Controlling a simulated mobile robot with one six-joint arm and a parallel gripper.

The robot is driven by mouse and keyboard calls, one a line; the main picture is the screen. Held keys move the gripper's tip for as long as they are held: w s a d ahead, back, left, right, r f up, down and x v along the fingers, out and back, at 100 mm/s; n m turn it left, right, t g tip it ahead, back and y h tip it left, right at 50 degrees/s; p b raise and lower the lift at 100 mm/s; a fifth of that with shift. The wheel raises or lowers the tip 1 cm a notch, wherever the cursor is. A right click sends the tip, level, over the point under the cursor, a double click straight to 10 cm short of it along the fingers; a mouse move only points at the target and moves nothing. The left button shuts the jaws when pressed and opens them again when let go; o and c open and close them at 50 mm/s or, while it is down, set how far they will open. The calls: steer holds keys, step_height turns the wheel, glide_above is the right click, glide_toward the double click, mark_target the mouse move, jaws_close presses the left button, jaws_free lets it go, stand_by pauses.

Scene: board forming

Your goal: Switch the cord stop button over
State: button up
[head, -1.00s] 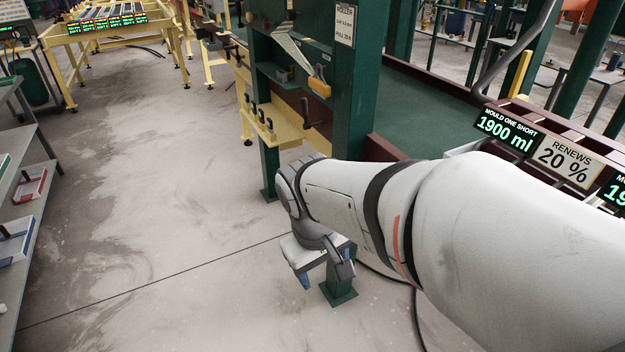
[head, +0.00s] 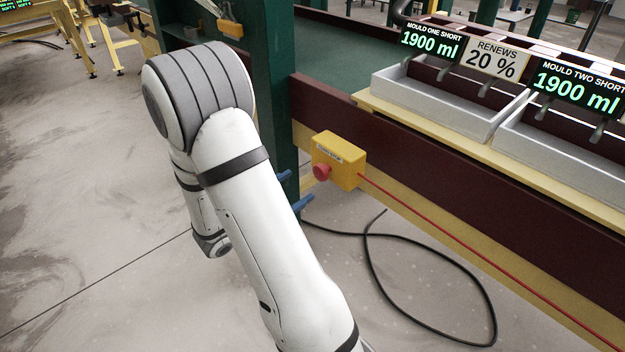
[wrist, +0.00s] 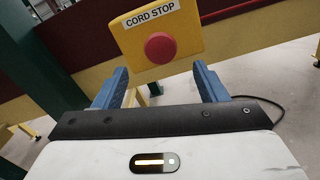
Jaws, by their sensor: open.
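The cord stop is a yellow box (head: 345,172) fixed to the dark red side rail in the head view, with a red round button (head: 321,172) facing left. In the wrist view the yellow box (wrist: 182,27) carries a "CORD STOP" label, and the red button (wrist: 160,47) shows between and beyond my fingertips. My gripper (wrist: 160,82) is open and empty, its two blue fingers apart on either side of the button's line. In the head view the blue fingertips of my gripper (head: 295,190) show just left of the button and slightly below it, apart from it. My arm hides the rest of the gripper.
A red cord (head: 470,255) runs from the box along the rail. A black cable (head: 372,262) loops on the floor below. A green post (head: 283,130) stands left of the box. Grey trays (head: 440,100) and lit signs (head: 432,41) sit above the rail. Open floor lies at left.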

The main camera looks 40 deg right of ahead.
mark_target(317, 174)
steer(key=d, duration=0.7)
steer(key=shift+w+d, duration=0.15)
steer(key=shift+w, duration=0.1)
steer(key=shift+c, duration=0.5)
steer(key=c, duration=1.3)
steer(key=shift+a, duration=0.65)
steer(key=o, duration=1)
steer(key=shift+o, duration=0.6)
steer(key=shift+s+a, duration=0.1)
steer(key=shift+a, duration=0.05)
steer(key=shift+o, duration=1.4)
